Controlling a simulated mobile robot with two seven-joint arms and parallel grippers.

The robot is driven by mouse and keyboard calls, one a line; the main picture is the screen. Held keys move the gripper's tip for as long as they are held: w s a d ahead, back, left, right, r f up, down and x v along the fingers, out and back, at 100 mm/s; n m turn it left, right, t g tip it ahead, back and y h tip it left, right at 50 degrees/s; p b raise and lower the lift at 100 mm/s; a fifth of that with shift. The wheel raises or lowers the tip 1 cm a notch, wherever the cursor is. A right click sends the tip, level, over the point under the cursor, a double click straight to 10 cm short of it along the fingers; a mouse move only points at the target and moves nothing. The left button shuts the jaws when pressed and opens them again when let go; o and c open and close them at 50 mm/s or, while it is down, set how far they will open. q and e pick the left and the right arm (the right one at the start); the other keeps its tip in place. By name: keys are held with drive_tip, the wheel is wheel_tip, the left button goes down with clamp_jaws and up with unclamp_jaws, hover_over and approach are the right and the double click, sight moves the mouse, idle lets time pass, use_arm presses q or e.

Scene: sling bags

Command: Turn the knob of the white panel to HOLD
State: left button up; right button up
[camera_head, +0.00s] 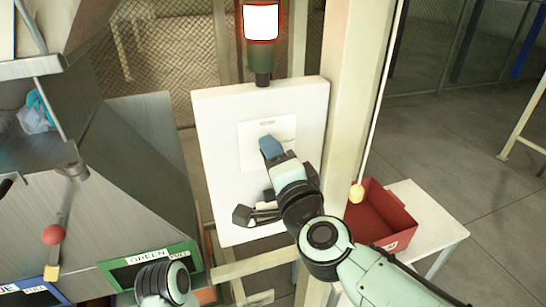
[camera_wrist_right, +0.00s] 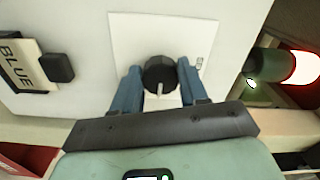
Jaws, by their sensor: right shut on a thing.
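The white panel (camera_head: 225,110) stands upright in the middle of the head view and fills much of the right wrist view (camera_wrist_right: 90,95). A paler square plate (camera_wrist_right: 130,40) on it carries the black round knob (camera_wrist_right: 160,73). A white pointer mark on the knob points toward the bottom of the wrist picture. Small lettering (camera_wrist_right: 200,63) on the plate is too small to read. My right gripper (camera_wrist_right: 158,80) is shut on the knob, one blue finger on each side. In the head view my right gripper (camera_head: 268,146) hides the knob. My left gripper is not visible.
A BLUE label (camera_wrist_right: 15,63) sits beside a black block (camera_wrist_right: 57,67) on the panel. A lit beacon (camera_head: 261,22) stands above the panel. A red bin (camera_head: 375,212) on a white table and a hanging cord are right. Grey chutes with a GREEN sign (camera_head: 150,262) are left.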

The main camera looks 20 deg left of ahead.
idle(0.4)
drive_tip(key=o, duration=1.1)
drive_tip(key=shift+c, duration=0.2)
drive_tip(key=shift+s, duration=0.1)
drive_tip(key=v, duration=1.3)
drive_tip(key=shift+d, duration=0.2)
